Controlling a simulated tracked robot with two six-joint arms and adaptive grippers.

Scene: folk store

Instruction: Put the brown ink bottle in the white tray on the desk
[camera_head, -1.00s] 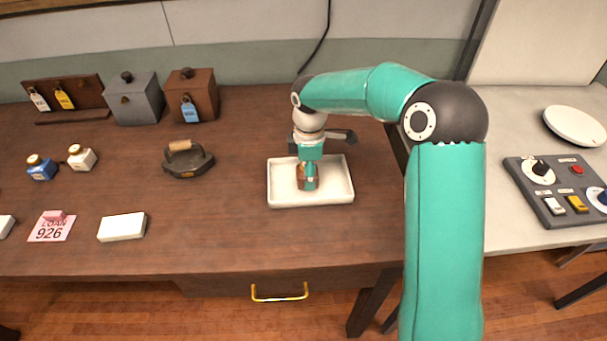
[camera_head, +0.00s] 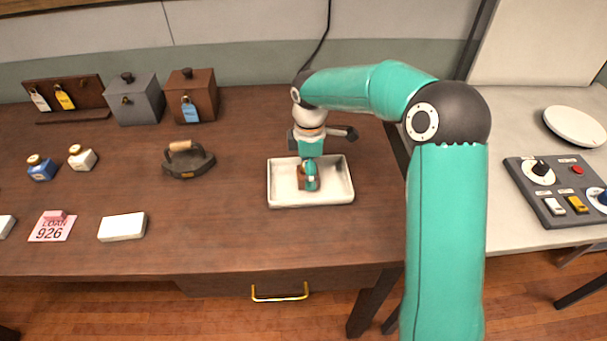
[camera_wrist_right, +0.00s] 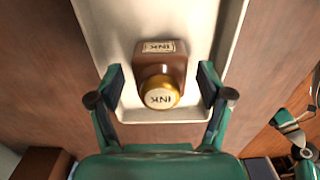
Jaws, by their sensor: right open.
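The brown ink bottle (camera_wrist_right: 161,72) stands inside the white tray (camera_wrist_right: 105,30), with its gold cap and INK label facing the right wrist camera. In the head view the white tray (camera_head: 338,190) lies on the desk, and the brown bottle (camera_head: 301,183) is partly hidden behind my gripper. My right gripper (camera_wrist_right: 160,88) is open, with one finger on each side of the bottle and visible gaps between. In the head view my right gripper (camera_head: 311,178) points down over the tray. My left gripper is not in view.
A blue ink bottle (camera_head: 41,169) and a white one (camera_head: 82,158) stand at the left of the desk. A dark iron-like object (camera_head: 188,160) with a wooden handle is left of the tray. Boxes (camera_head: 192,96) stand at the back. The desk in front of the tray is clear.

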